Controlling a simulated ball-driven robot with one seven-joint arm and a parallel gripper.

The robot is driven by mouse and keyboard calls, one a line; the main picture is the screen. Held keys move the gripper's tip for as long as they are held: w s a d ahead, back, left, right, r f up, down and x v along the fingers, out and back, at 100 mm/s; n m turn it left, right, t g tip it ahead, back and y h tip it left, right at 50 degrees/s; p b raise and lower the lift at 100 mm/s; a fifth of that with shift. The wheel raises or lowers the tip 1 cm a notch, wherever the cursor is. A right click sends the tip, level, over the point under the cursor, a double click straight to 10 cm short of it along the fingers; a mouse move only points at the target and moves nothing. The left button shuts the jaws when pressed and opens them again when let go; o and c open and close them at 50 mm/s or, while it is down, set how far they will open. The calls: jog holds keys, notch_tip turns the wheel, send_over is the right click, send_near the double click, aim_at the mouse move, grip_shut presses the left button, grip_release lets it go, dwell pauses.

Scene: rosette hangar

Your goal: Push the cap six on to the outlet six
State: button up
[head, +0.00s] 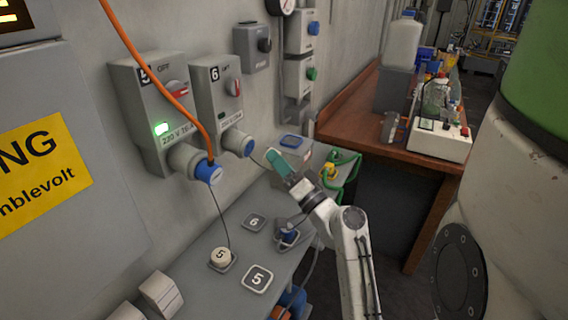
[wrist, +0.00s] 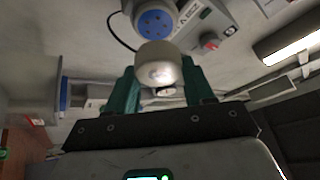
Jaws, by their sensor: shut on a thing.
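Outlet six (head: 220,95) is a grey wall box marked 6 with a red switch. Its round socket (head: 238,141) sticks out below with a blue face. In the wrist view the blue pin-holed face (wrist: 154,20) shows at the top. My gripper (head: 274,157) has green fingers and is shut on cap six, a pale round cap (wrist: 159,64) seen between them in the wrist view. The cap overlaps the lower edge of the socket in that view and is apart from it in the head view. A thin dark cord (wrist: 118,35) runs there. My fingers mostly hide the cap in the head view.
Outlet five (head: 150,100), left of six, has an orange cable (head: 165,75) plugged in. Cap five (head: 221,256) sits on the grey shelf (head: 195,280) near number plates. A wooden bench (head: 350,125) stands right.

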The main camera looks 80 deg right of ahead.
aim_at(273, 169)
jog(key=shift+w+d+r+p, duration=0.15)
jog(key=shift+w+p, duration=0.15)
jog(key=shift+w, duration=0.4)
jog(key=shift+w+d+r+p, duration=0.1)
jog(key=shift+w+d+p, duration=0.15)
jog(key=shift+w, duration=0.4)
jog(key=shift+w+d+r+p, duration=0.15)
jog(key=shift+w+p, duration=0.15)
jog(key=shift+w, duration=0.4)
jog(key=shift+a+b, duration=0.1)
jog(key=shift+b, duration=0.9)
dwell(0.5)
jog(key=shift+w, duration=0.5)
dwell(0.5)
jog(key=o, duration=1.1)
jog(key=shift+c, duration=0.2)
jog(key=b+v, duration=0.5)
jog(key=v, duration=0.4)
jog(key=shift+s+f, duration=0.2)
jog(key=shift+f, duration=0.1)
jog(key=shift+s+a+b, duration=0.25)
jog(key=shift+s+b, duration=0.05)
jog(key=shift+s, duration=0.15)
